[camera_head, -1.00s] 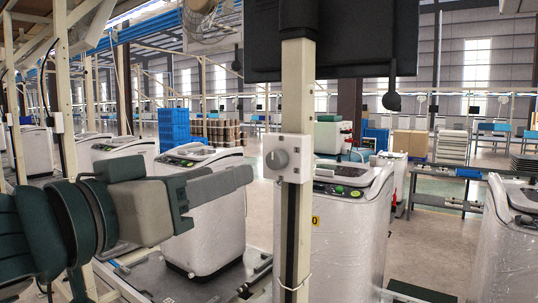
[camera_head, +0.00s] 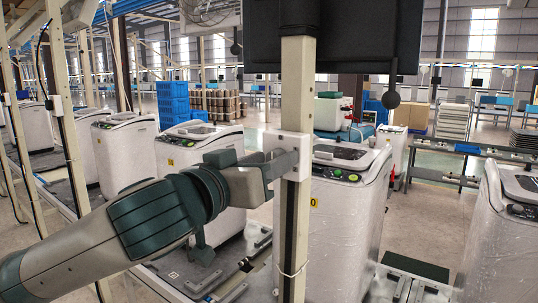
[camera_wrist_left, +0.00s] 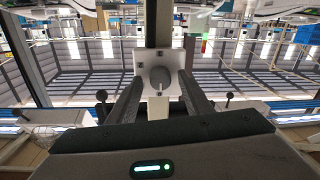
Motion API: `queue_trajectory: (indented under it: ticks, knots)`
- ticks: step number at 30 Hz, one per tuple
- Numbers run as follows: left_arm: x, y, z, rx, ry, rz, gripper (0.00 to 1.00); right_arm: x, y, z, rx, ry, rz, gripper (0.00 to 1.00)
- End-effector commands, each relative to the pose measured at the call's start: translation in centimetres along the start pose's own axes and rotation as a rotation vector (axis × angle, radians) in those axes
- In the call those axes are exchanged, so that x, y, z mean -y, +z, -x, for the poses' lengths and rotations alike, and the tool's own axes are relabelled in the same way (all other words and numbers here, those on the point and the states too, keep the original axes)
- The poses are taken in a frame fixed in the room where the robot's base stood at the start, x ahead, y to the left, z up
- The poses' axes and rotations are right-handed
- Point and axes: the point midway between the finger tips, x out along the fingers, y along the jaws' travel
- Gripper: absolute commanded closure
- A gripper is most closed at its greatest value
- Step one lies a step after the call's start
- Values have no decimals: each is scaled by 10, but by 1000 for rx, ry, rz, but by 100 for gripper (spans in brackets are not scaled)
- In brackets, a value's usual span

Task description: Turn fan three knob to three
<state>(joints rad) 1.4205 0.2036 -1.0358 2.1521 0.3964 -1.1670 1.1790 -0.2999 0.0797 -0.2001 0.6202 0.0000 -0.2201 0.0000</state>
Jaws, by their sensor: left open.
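A white control box (camera_head: 287,137) is fixed to a cream post. Its grey round knob (camera_wrist_left: 160,77) shows in the left wrist view, with a light pointer mark at its lower edge. In the head view the knob is hidden behind my left gripper (camera_head: 286,164). My left gripper is open, with one finger on each side of the knob. I cannot tell whether the fingers touch it. My right gripper is not in view. A fan (camera_head: 208,8) shows partly at the top, left of the post.
The cream post (camera_head: 298,85) stands upright in front, with a black screen (camera_head: 350,40) at its top. White washing machines (camera_head: 345,215) stand close behind it and to both sides. Blue crates (camera_head: 173,103) are further back.

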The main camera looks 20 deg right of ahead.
Motion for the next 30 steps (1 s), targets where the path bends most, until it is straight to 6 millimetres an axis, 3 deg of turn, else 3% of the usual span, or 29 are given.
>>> queue_trajectory:
  ticks: [8,13,30]
  knots:
    - [0,0,0,0,0,0,57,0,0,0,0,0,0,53]
    - [0,0,0,0,0,0,96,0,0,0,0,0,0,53]
    - [1,3,0,-7,0,-107,96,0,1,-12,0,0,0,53]
